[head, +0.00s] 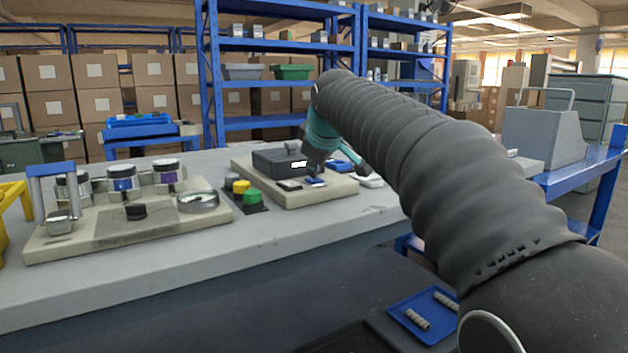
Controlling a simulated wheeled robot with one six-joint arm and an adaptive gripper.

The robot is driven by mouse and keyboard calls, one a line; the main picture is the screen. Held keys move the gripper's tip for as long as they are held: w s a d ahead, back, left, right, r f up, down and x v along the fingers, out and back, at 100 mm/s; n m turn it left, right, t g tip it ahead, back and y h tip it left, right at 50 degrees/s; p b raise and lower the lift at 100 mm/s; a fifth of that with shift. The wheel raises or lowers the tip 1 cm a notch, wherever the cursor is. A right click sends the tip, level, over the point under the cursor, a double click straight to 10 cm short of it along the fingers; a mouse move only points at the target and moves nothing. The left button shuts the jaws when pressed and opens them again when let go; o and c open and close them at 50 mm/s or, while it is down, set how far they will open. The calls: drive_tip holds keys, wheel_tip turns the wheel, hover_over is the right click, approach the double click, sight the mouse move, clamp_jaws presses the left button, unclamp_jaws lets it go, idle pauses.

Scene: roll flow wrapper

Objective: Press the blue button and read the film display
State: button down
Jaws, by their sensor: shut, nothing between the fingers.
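A black box (270,162) with a small bright white display (299,164) stands on a beige base plate (330,192) on the grey worktop. The writing on the display is too small to read. My arm comes in from the right and hides part of the plate's back.
Yellow (241,186) and green (252,197) buttons stand left of the plate. Further left, a larger beige station (160,232) carries several jars and a round metal dish (198,202). A blue tray (425,315) with rolls lies low in front. The worktop's front strip is clear.

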drive_tip(key=shift+f, duration=0.25)
idle(0.5)
drive_tip(key=shift+r+p, duration=0.8)
drive_tip(key=shift+r, duration=0.1)
wheel_tip(320, 180, up, 5)
drive_tip(key=p, duration=0.5)
